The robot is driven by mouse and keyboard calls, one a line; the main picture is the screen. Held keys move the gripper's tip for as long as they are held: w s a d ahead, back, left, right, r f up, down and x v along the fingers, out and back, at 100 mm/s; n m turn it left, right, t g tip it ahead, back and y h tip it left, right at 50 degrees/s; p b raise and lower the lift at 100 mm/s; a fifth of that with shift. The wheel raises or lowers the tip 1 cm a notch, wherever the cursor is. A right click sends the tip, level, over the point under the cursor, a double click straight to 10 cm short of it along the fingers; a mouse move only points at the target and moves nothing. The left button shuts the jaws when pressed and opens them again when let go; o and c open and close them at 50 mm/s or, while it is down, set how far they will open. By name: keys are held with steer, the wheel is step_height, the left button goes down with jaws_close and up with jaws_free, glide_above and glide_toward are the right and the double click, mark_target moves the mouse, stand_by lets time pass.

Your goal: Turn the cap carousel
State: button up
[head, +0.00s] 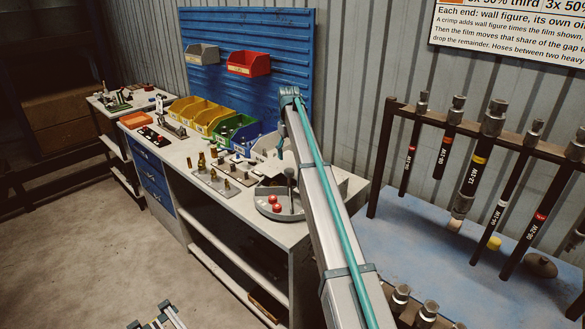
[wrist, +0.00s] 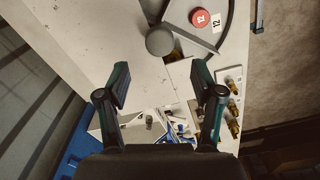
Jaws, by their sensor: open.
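The cap carousel (head: 262,207) is a grey round tray with dividers on the right end of the workbench. Red caps (head: 275,204) sit in its front part, and a dark upright handle with a round knob (head: 290,173) rises from it. In the wrist view, the carousel rim (wrist: 228,30) is at the top, with a red cap marked 12 (wrist: 199,18) and the grey knob (wrist: 160,41). My gripper (wrist: 161,88) is open and empty, its two fingers apart over the bench, with the knob beyond the fingertips. In the head view my arm hides part of the carousel area.
Brass fittings stand on a plate (head: 217,182) left of the carousel. Yellow, green and blue bins (head: 205,117) line the bench's back. A hose rack (head: 470,125) stands at the right. Bare bench top (wrist: 112,30) shows left of the knob in the wrist view.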

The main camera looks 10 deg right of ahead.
mark_target(289, 170)
step_height(289, 170, down, 8)
steer(key=shift+r+p, duration=0.15)
steer(key=shift+p, duration=0.95)
jaws_close()
